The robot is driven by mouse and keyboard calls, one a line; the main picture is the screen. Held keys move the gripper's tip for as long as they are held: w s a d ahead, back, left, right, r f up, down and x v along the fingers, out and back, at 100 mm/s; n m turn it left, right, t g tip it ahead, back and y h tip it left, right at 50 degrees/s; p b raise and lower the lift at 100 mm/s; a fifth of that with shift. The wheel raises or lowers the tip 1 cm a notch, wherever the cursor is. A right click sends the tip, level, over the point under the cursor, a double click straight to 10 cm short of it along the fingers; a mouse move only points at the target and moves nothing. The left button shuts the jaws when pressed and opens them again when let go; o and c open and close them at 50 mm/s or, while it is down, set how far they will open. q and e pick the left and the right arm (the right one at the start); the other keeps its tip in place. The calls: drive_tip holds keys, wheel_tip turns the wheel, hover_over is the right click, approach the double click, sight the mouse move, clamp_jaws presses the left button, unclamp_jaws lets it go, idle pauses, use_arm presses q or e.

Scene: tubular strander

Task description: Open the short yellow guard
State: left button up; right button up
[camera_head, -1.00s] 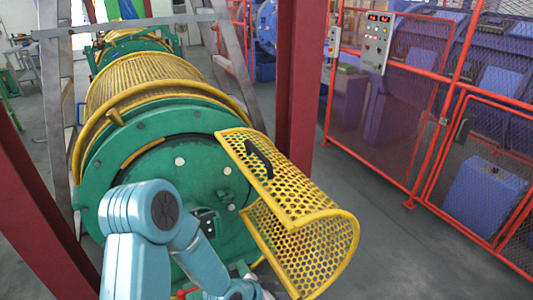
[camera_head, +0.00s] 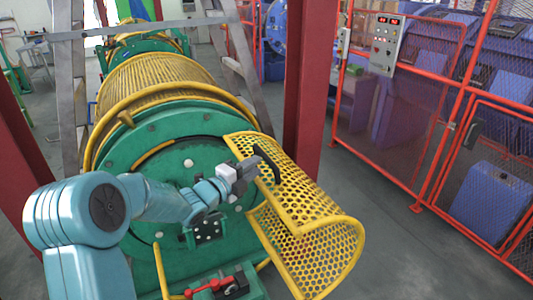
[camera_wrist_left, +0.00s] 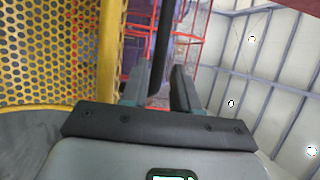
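The short yellow guard (camera_head: 300,195) is a curved, perforated half-shell at the right front of the green disc (camera_head: 150,150). Its black bar handle (camera_head: 267,163) is on its upper left part. My left gripper (camera_head: 251,164) is at the handle, its arm reaching across the disc. In the left wrist view the guard (camera_wrist_left: 40,50) fills the left side. The black handle (camera_wrist_left: 163,45) runs between the two separated fingers of my left gripper (camera_wrist_left: 160,85), nearer the left finger. The fingers are not closed on it. My right gripper is not in view.
A dark red post (camera_head: 310,90) stands just behind the guard. An orange mesh fence (camera_head: 395,110) with a control box (camera_head: 386,45) is to the right. A red-handled part (camera_head: 215,286) sits low in front of the disc. The grey floor right of the guard is clear.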

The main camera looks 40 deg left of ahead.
sight(265, 160)
use_arm(q)
drive_tip(key=w, duration=0.1)
drive_tip(key=w+p, duration=0.1)
drive_tip(key=w, duration=0.3)
drive_tip(key=shift+d, duration=0.25)
drive_tip(key=shift+w+f+p, duration=0.1)
drive_tip(key=shift+w+p, duration=0.3)
drive_tip(key=shift+w, duration=0.2)
clamp_jaws()
drive_tip(key=shift+s+f+b, duration=0.15)
drive_tip(key=shift+b, duration=0.2)
drive_tip(key=s+a+t+b, duration=0.1)
drive_tip(key=s+a+b, duration=0.2)
drive_tip(key=s+b, duration=0.3)
drive_tip(key=b, duration=0.3)
drive_tip(key=shift+s+a+f+n+t, duration=0.2)
drive_tip(key=shift+s+f+n+t, duration=0.1)
drive_tip(key=shift+f, duration=0.1)
